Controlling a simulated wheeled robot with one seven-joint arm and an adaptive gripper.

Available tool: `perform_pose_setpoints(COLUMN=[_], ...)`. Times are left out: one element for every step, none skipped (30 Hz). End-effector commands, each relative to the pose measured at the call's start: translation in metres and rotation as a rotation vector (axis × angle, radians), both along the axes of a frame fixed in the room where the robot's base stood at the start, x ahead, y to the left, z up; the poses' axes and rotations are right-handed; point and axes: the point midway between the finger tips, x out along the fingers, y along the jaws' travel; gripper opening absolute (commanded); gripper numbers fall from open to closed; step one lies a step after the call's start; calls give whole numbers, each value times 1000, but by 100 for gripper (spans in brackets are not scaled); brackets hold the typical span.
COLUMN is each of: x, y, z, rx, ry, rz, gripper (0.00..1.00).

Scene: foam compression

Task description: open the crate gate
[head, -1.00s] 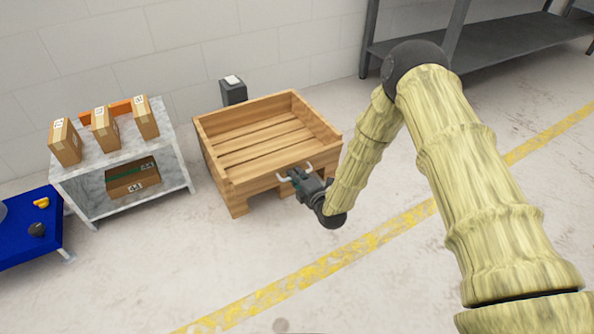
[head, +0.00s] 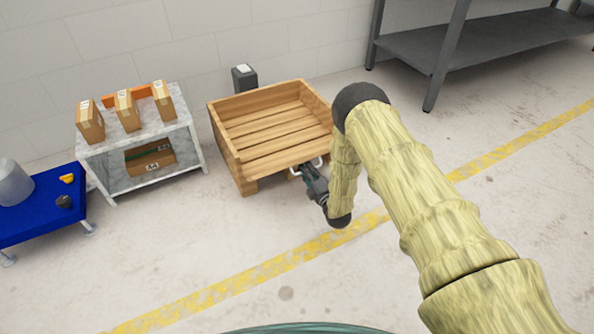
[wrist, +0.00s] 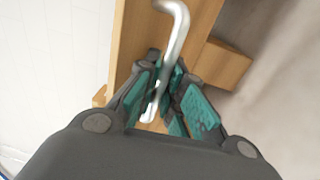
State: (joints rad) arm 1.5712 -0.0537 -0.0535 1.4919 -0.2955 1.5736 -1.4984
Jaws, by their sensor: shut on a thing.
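The wooden crate (head: 222,135) stands on the floor near the wall in the head view, open at the top with a slatted floor. Its gate is the front side facing me; I cannot tell whether it is tilted. A pale metal handle (head: 319,162) sits at the front side. My gripper (head: 303,172) is at this handle, low in front of the crate. In the wrist view the bent silver handle (wrist: 176,42) runs between the fingers of my gripper (wrist: 160,105), which is shut on it. The wooden panel (wrist: 132,35) is close behind. My arm hides the crate's right front corner.
A marble-look stand (head: 100,160) with several cartons is left of the crate. A blue platform (head: 35,220) is further left. A dark box-like post (head: 245,79) stands behind the crate. A grey shelf (head: 480,45) is at the upper right. The floor in front is clear.

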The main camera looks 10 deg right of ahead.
Motion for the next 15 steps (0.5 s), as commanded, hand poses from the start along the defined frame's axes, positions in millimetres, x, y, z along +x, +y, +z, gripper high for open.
perform_pose_setpoints(x=[-1, -1, -1, -1, -2, -2, -2, -3, -3, -3, -3, -3, -3, -4, -4], y=[-3, -5, -8, -10, -11, -12, -13, -13, -13, -14, -14, -15, -15, -15, -15], z=[-5, -7, -9, -11, -13, -15, -17, -19, -22, -23, -25, -27, -28, -32, -33], rx=[0, 0, 0, 0, 0, 0, 0, 0, 0, 0, 0, 0, 1, 7, 15], ry=[3, 3, 4, 4, 4, 4, 4, 4, 4, 4, 4, 4, 5, -9, -29], rz=[-2, -4, -6, -8, -10, -11, -12, -12, -12, -12, -13, -14, -14, -15, -14], gripper=[0, 0, 0, 0, 0, 0, 0, 0, 0, 0, 0, 0, 0, 0, 0])
